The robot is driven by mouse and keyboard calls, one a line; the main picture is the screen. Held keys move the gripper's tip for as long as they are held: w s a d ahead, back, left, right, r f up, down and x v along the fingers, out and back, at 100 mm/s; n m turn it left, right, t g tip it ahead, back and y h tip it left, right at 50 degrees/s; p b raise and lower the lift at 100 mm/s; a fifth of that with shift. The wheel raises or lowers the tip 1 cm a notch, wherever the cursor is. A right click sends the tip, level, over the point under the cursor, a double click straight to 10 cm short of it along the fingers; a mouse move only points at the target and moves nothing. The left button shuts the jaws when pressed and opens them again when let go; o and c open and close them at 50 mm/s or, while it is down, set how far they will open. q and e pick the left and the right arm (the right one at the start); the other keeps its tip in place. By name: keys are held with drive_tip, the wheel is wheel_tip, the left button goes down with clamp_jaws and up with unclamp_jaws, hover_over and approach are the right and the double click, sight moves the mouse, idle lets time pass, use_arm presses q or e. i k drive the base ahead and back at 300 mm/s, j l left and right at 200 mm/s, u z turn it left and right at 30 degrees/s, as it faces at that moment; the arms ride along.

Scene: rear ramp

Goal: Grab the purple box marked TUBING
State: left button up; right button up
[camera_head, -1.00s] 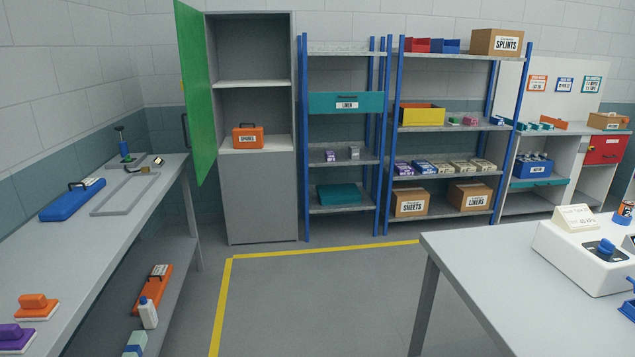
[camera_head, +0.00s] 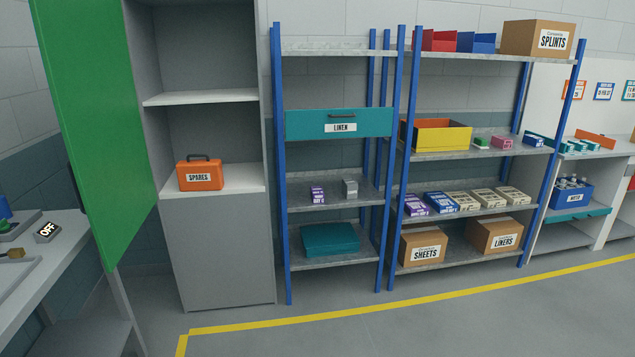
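A small purple box (camera_head: 317,194) stands upright on the middle shelf of the narrow blue-posted rack (camera_head: 325,253), with white lettering too small to read. A small grey box (camera_head: 350,188) stands to its right. Another purple and white box (camera_head: 414,205) lies at the left end of a row on the wider rack's shelf, beside a blue and white box (camera_head: 440,202). Its print is also too small to read, so I cannot tell which one is marked TUBING. Neither of my grippers is in view.
A teal LINEN drawer (camera_head: 338,124) is above the small purple box and a teal box (camera_head: 330,239) below it. The tall grey cabinet (camera_head: 222,245) has its green door (camera_head: 95,110) open at left. Floor beyond the yellow line (camera_head: 330,317) looks clear.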

sight(316, 193)
drive_tip(key=i+z, duration=0.1)
drive_tip(key=i, duration=0.7)
drive_tip(key=i+j+z, duration=0.1)
drive_tip(key=i, duration=0.65)
drive_tip(key=j, duration=0.1)
